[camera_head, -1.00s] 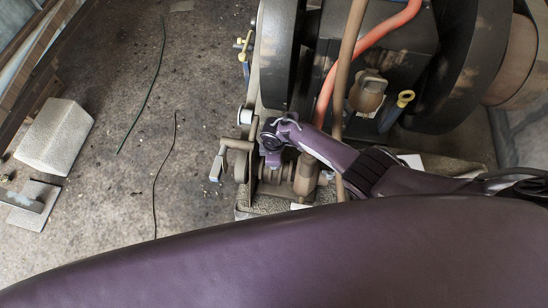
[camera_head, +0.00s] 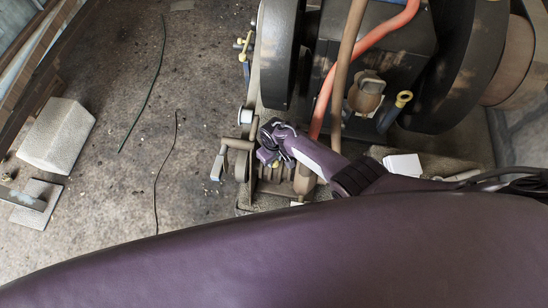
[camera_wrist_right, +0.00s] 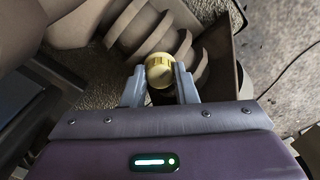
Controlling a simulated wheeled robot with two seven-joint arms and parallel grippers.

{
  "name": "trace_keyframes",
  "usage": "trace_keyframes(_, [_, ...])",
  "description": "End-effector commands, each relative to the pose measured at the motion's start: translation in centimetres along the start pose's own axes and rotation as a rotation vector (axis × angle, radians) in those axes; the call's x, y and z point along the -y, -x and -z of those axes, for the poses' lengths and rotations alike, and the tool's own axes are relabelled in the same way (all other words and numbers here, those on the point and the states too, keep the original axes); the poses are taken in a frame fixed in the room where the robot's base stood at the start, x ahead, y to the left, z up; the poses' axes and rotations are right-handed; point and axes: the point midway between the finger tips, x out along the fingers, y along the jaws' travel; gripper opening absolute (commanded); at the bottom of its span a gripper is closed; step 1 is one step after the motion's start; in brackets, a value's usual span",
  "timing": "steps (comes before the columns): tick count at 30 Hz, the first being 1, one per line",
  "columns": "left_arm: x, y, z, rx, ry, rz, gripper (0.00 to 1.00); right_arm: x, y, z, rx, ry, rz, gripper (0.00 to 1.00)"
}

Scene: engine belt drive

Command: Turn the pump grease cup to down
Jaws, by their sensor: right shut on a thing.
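The pump grease cup is a round yellow knob (camera_wrist_right: 159,70) in the right wrist view. It sits between the fingertips of my right gripper (camera_wrist_right: 160,84), which is shut on it. In the head view my right gripper (camera_head: 268,158) is over the pump (camera_head: 283,180), at the lower left of the engine, and mostly hides the cup. Ribbed pump housing (camera_wrist_right: 150,35) shows behind the cup in the right wrist view. I cannot read the cup's direction. My left gripper is not in view.
A crank handle (camera_head: 217,164) juts left from the pump. A large dark flywheel (camera_head: 279,60), an orange hose (camera_head: 372,45) and a tan belt (camera_head: 347,60) are above. A pale block (camera_head: 57,137) lies on the floor at left. Floor between is mostly clear, with thin cables.

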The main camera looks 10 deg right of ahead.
Motion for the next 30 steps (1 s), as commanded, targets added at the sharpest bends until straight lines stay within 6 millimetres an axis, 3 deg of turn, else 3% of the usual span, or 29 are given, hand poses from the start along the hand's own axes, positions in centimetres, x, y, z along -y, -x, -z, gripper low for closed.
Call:
trace_keyframes(22, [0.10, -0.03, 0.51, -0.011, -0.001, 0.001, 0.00, -0.03, 0.04, 0.07, -0.002, -0.094, 0.000, 0.03])
trace_keyframes(23, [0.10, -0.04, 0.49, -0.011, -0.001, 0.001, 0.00, -0.03, 0.04, 0.07, -0.002, -0.094, 0.000, 0.27])
trace_keyframes(27, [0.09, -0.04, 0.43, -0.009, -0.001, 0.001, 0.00, -0.02, 0.04, 0.06, -0.002, -0.093, 0.000, 0.46])
trace_keyframes(30, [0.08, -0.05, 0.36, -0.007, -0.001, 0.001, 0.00, -0.02, 0.03, 0.05, -0.001, -0.092, 0.000, 0.48])
